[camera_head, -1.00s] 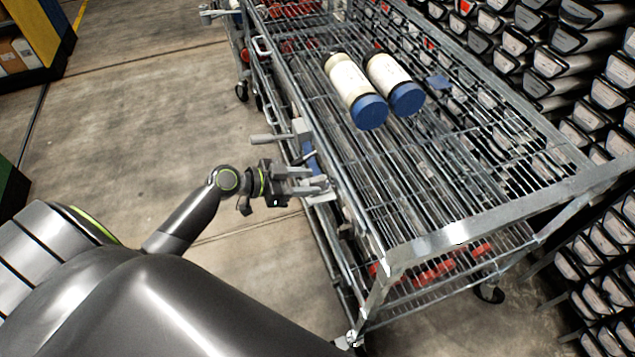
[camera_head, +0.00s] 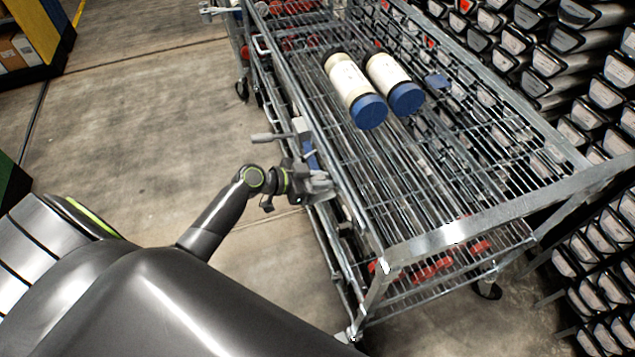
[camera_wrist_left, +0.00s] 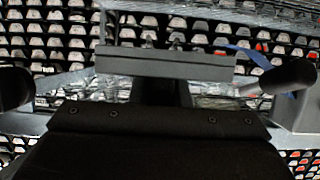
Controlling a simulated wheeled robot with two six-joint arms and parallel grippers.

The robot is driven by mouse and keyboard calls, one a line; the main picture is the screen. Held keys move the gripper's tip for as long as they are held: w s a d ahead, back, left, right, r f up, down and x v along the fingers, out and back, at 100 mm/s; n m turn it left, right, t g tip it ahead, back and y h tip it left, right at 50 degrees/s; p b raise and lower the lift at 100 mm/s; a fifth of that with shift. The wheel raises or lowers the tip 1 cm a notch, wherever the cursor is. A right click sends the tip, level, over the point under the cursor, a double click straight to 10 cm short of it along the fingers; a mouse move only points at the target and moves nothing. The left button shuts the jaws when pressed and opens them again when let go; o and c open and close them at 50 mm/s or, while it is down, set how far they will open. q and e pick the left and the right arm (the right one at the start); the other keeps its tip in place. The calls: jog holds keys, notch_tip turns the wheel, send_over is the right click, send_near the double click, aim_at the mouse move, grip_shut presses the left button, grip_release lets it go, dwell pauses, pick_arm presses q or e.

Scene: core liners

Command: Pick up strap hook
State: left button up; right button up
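My left gripper (camera_head: 317,184) is at the near left side of the wire cart (camera_head: 440,238), with its fingers over the side rail. Its fingers look apart. A small light grey metal piece, possibly the strap hook, shows by the fingertips; the fingers partly cover it, and I cannot tell whether they touch it. A blue strap (camera_head: 310,155) with a grey fitting (camera_head: 300,128) is on the rail just beyond the gripper. In the left wrist view a grey bar (camera_wrist_left: 165,65) crosses the middle, and blue strap (camera_wrist_left: 290,103) shows at right. My right gripper is out of view.
Two white cylinders with blue caps (camera_head: 368,110) (camera_head: 406,98) lie on the cart's top shelf. Red items (camera_head: 432,269) lie on the lower shelf. A rack of core liners (camera_head: 560,60) fills the right. The floor left of the cart is clear.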

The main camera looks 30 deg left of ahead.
pick_arm(q)
grip_shut()
